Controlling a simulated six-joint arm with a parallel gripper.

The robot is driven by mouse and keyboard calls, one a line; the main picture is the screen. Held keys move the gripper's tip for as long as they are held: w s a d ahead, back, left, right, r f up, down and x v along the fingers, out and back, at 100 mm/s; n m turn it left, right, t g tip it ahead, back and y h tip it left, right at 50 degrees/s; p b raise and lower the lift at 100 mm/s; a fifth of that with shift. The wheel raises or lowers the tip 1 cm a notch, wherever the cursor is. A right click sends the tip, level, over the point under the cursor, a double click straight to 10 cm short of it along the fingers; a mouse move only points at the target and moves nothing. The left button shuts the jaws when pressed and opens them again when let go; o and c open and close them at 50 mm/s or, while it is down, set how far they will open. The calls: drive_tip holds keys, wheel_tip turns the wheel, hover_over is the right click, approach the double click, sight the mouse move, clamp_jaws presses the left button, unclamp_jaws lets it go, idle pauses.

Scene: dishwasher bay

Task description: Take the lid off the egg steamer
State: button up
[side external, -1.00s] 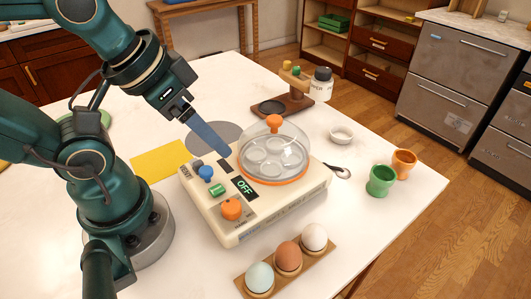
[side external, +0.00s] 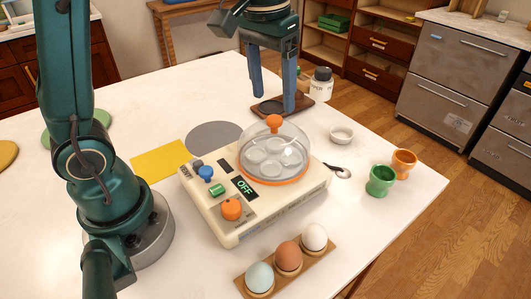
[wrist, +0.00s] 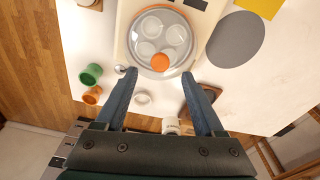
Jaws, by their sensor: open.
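The egg steamer (side external: 236,208) is a cream box with coloured knobs and an OFF display. Its clear dome lid (side external: 285,140) has an orange rim and an orange knob (side external: 274,121) on top, and sits on the steamer. The lid also shows at the top of the wrist view (wrist: 132,34), its knob (wrist: 160,62) toward the near side. My gripper (side external: 273,100) points down with its blue fingers wide apart, above and behind the lid in the side view. In the wrist view my gripper (wrist: 159,75) has nothing between its fingertips, and the knob lies just ahead of them.
An egg rack (side external: 304,262) holds three eggs in front of the steamer. Green (side external: 381,181) and orange (side external: 404,163) cups, a white bowl (side external: 342,134) and a spoon (side external: 337,171) are to the right. A wooden stand (side external: 309,102) and white jar (side external: 321,84) are behind. A yellow cloth (side external: 159,160) lies left.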

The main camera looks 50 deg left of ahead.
sight(275, 118)
drive_tip(key=shift+w+a+f, duration=0.1)
drive_tip(key=shift+w+f, duration=0.05)
drive_tip(key=shift+f, duration=1.1)
drive_tip(key=shift+w+f, duration=0.1)
drive_tip(key=shift+f, duration=1.1)
clamp_jaws()
